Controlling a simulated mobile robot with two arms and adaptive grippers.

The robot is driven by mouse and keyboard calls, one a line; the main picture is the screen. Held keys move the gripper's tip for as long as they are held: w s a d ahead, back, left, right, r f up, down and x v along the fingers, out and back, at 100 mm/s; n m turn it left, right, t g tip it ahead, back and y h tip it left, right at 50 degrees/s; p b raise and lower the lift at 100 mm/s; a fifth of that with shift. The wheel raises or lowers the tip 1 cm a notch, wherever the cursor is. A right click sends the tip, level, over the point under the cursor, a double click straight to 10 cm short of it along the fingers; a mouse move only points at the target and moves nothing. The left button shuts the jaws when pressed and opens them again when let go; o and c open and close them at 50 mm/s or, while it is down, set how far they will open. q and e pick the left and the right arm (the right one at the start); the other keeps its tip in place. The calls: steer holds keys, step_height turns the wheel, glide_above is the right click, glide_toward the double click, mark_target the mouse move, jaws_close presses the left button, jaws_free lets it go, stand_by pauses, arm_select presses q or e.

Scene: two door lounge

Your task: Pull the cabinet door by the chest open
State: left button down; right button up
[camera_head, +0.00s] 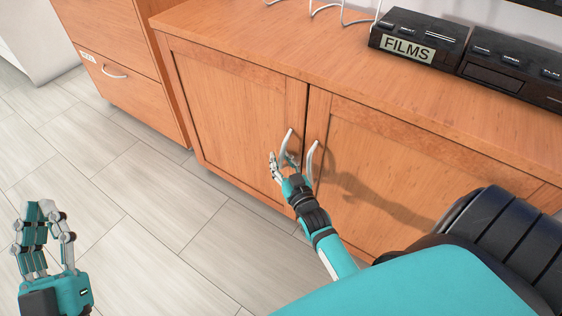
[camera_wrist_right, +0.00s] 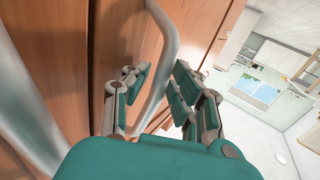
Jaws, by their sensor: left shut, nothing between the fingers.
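The cabinet door by the chest (camera_head: 225,100) is the left of two wooden doors and looks closed. Its curved metal handle (camera_head: 288,140) stands near its right edge; it also shows in the right wrist view (camera_wrist_right: 168,50). My right gripper (camera_head: 281,163) is at this handle. In the right wrist view its fingers (camera_wrist_right: 160,75) are apart, with the handle passing between them; contact cannot be made out. My left gripper (camera_head: 48,208) is shut and empty above the floor at the lower left, away from the cabinet.
The wooden chest (camera_head: 120,70) with drawers stands left of the cabinet. The right door (camera_head: 390,170) has its own handle (camera_head: 311,160) close beside my right gripper. Black boxes, one labelled FILMS (camera_head: 410,45), stand on the cabinet top. The tiled floor (camera_head: 130,190) before the left door is clear.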

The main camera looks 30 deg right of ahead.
steer(key=shift+w, duration=0.1)
steer(key=shift+c, duration=0.4)
jaws_close()
steer(key=shift+a, duration=0.1)
